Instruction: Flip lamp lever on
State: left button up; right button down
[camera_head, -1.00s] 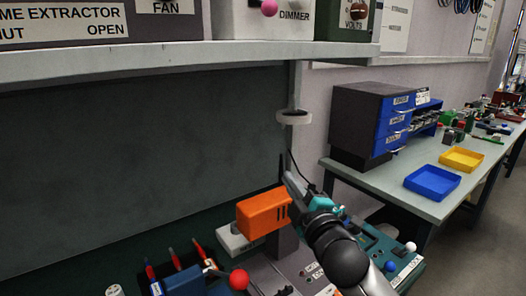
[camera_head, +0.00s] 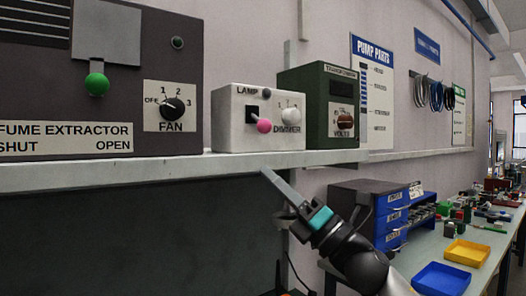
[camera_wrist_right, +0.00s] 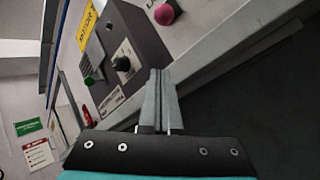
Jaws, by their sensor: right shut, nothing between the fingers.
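The white lamp box (camera_head: 230,130) stands on the shelf, with a LAMP label at its upper left. Its lever ends in a pink knob (camera_head: 264,126), which sits to the lower right of a dark slot. A white dimmer knob (camera_head: 288,114) is beside it. My right gripper (camera_head: 266,173) is shut and empty, just below the shelf's front edge and under the lamp box, apart from the lever. In the right wrist view the closed fingers (camera_wrist_right: 160,98) point toward the shelf edge, and the pink knob (camera_wrist_right: 164,14) shows at the top. My left gripper is not in view.
The shelf (camera_head: 180,166) has a front edge between my gripper and the boxes. A dark fume extractor box (camera_head: 60,70) with a green knob stands left, a green volts box (camera_head: 300,90) right. Blue drawers (camera_head: 392,218) and trays are on the right bench.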

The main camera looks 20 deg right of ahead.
aim_at(261, 125)
jog(key=p+x, duration=0.2)
jog(key=x, duration=0.8)
jog(key=shift+s+d+r+p, duration=0.1)
jog(key=shift+r+p, duration=0.05)
jog(key=shift+p, duration=0.25)
jog(key=d, duration=0.1)
jog(key=d+r, duration=0.1)
jog(key=d, duration=0.1)
jog(key=shift+s+d+p, duration=0.2)
jog(key=shift+d+p, duration=0.1)
jog(key=shift+s+d+r+p, duration=0.15)
jog(key=shift+s+r+p, duration=0.15)
jog(key=shift+r+p, duration=0.1)
